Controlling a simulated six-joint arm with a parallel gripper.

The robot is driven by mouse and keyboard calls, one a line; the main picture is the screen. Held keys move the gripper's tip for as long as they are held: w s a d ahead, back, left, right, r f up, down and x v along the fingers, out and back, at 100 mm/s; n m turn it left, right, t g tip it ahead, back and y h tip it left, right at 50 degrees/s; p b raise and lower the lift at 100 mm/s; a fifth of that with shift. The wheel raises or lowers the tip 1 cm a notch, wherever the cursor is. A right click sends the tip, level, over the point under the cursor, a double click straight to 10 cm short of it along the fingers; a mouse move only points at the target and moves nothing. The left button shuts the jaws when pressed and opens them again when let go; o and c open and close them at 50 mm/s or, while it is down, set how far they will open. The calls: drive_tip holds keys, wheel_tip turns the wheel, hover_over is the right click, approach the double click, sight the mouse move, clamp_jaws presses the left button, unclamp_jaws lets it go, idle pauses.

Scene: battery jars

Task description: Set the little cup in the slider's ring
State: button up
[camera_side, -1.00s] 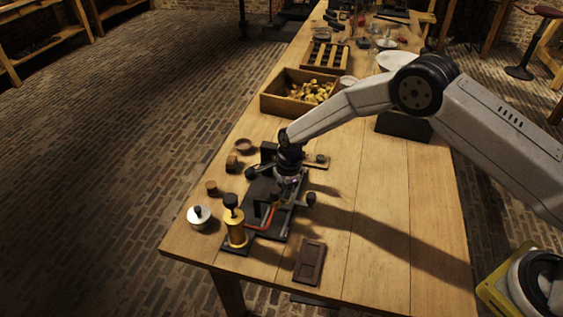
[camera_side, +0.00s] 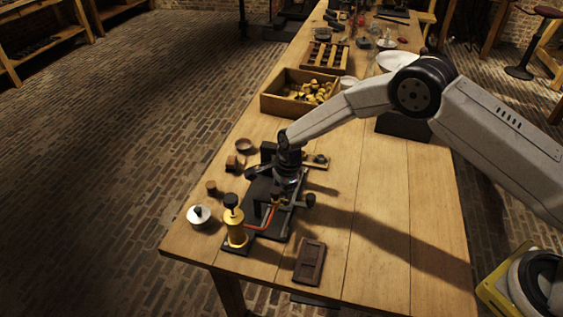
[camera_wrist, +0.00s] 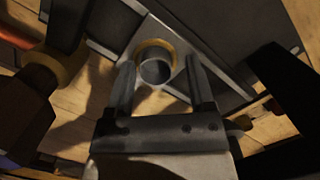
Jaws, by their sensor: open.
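The little cup (camera_wrist: 156,72) is a small grey cylinder, open at the top, in the wrist view. A brass ring (camera_wrist: 154,44) on a pale grey plate (camera_wrist: 176,48) curves around its far side; the cup appears to sit within the ring, though the near edge is hard to make out. My gripper (camera_wrist: 161,82) is open, with one finger on each side of the cup and visible gaps between. In the side view my gripper (camera_side: 287,182) is low over the dark apparatus (camera_side: 258,195), and it hides the cup and ring.
A brass cylinder with a black knob (camera_side: 235,226) stands at the apparatus's near end. A white lidded pot (camera_side: 199,216), a dark tray (camera_side: 310,262) and small brown pots stand around it. A wooden box (camera_side: 270,104) is farther back.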

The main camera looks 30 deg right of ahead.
drive_tip(key=shift+s+d+f, duration=0.15)
drive_tip(key=shift+s+f, duration=0.1)
wheel_tip(320, 180, up, 13)
drive_tip(key=d, duration=0.1)
drive_tip(key=shift+w+d+f, duration=0.15)
drive_tip(key=shift+d+f, duration=0.05)
drive_tip(key=shift+d, duration=0.15)
idle(0.5)
drive_tip(key=s+d+r+n+t, duration=0.1)
drive_tip(key=s+d+r+n, duration=0.1)
drive_tip(key=s+d+n, duration=0.3)
drive_tip(key=s+d+r+n+h, duration=0.1)
drive_tip(key=s+d+r+n, duration=0.2)
drive_tip(key=s, duration=0.8)
drive_tip(key=s+d+r+n+t, duration=0.1)
drive_tip(key=s+d+r+n, duration=0.1)
drive_tip(key=s+d+n, duration=0.5)
drive_tip(key=s+n, duration=0.2)
drive_tip(key=n, duration=0.1)
drive_tip(key=shift+d+r+t+h, duration=0.3)
drive_tip(key=shift+d+h, duration=0.1)
